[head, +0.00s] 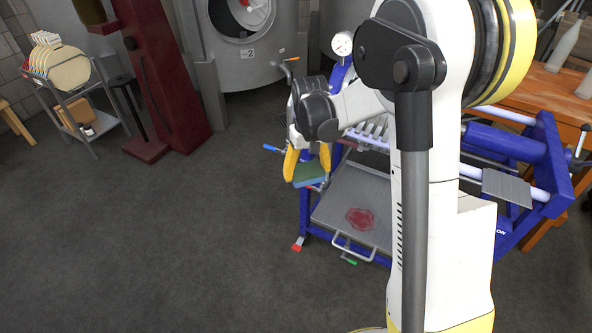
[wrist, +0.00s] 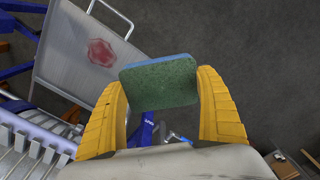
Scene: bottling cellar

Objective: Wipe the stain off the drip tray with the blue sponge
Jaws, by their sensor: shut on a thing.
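The drip tray (head: 335,207) is a flat grey metal tray with a handle at its front edge, low on the blue frame. A dark red stain (head: 360,218) lies on it towards the front. The tray (wrist: 72,65) and the stain (wrist: 101,52) also show at upper left in the wrist view. My gripper (head: 306,172) has yellow fingers shut on the sponge (head: 308,174), which is blue on one face and green on the other. In the wrist view the sponge (wrist: 160,84) sits between both fingertips, apart from the stain. My arm hides the tray's right part in the head view.
The blue machine frame (head: 304,215) surrounds the tray, with a pressure gauge (head: 342,43) above. A wooden bench (head: 548,97) with bottles stands at right. A steel tank (head: 240,50) and a dark red column (head: 160,75) stand behind.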

